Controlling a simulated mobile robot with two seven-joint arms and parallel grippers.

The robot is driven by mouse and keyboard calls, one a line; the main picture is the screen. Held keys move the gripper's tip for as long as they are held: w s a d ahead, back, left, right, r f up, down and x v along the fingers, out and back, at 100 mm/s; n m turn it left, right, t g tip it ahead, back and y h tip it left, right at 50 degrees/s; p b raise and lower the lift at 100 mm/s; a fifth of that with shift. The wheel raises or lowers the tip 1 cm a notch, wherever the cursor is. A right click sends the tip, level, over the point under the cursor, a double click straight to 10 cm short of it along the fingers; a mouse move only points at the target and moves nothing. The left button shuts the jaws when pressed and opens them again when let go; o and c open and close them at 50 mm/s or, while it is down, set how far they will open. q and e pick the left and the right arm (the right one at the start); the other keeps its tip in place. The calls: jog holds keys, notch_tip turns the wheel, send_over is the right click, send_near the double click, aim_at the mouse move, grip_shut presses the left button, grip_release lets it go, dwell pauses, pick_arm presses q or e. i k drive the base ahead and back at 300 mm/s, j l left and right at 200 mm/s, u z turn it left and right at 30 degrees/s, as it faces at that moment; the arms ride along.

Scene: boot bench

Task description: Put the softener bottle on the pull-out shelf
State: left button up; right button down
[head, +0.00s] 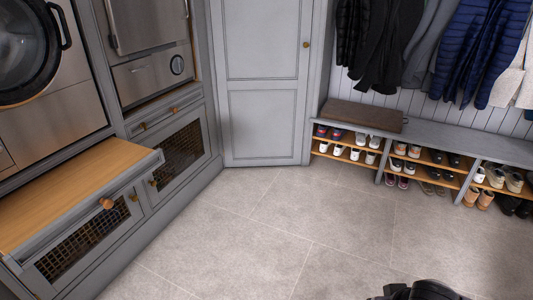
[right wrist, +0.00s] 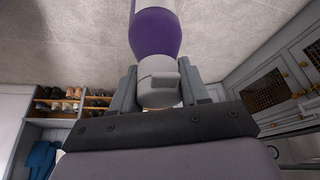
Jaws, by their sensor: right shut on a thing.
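The softener bottle (right wrist: 155,33) shows in the right wrist view, with a purple middle and a grey-white end. My right gripper (right wrist: 158,72) is shut on the grey-white end, one finger on each side. The far end of the bottle runs out of the top of that view. The pull-out shelf (head: 60,205) is in the head view at the left, below the washing machine. It is drawn out, with a bare wooden top, a grey frame and a wooden knob. The bottle is not visible in the head view. My left gripper is in neither view.
A washing machine (head: 35,55) and a steel appliance (head: 150,60) stand above the left cabinets. A shoe bench (head: 450,145) with several shoes and a brown box (head: 362,115) on top lines the right wall, under hanging coats. The tiled floor (head: 270,230) between is clear.

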aim_at(76, 175)
jog(key=i+l+u, duration=0.1)
jog(key=i+u, duration=0.15)
jog(key=u, duration=0.25)
jog(key=i+l+u, duration=0.2)
jog(key=u, duration=0.3)
jog(key=i+l+u, duration=0.25)
jog(key=u, duration=0.2)
jog(key=i+l+u, duration=0.15)
jog(key=l+u, duration=0.35)
jog(key=i+l+u, duration=0.1)
jog(key=l+u, duration=0.2)
jog(key=u, duration=0.2)
jog(key=i+l+u, duration=0.1)
jog(key=l+u, duration=0.6)
jog(key=l, duration=0.25)
